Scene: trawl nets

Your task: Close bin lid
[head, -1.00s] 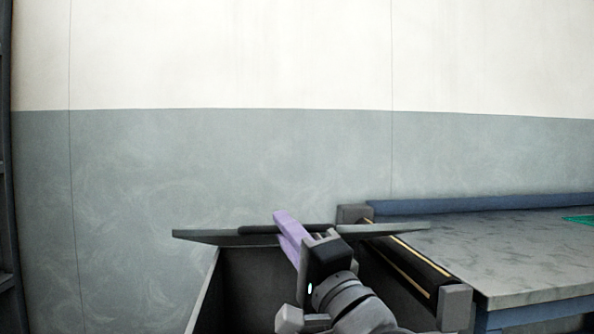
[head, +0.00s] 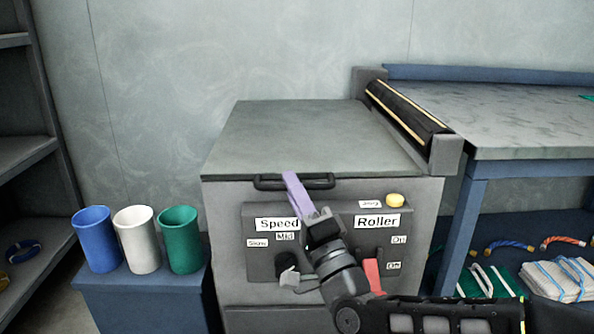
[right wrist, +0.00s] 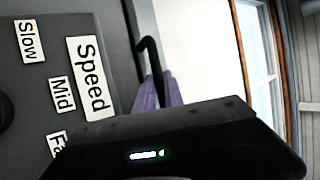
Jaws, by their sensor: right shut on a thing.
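The grey bin lid (head: 300,140) lies flat over the top of the grey bin (head: 420,195), with no clear gap at its front edge. A black handle (head: 268,184) runs along the lid's front. My right gripper (head: 291,178) has purple fingers and is shut on the handle, reaching up from in front of the bin. In the right wrist view the handle (right wrist: 149,50) runs between the purple fingers (right wrist: 172,92). The fingers hide part of the handle. My left gripper is not in view.
The bin's front carries a control panel (head: 340,225) with a yellow button (head: 395,200) and a red lever (head: 373,275), close to my right arm. Blue, white (head: 137,240) and green cups stand on a blue box at left. A blue-legged table (head: 560,135) with a roller (head: 405,110) stands at right.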

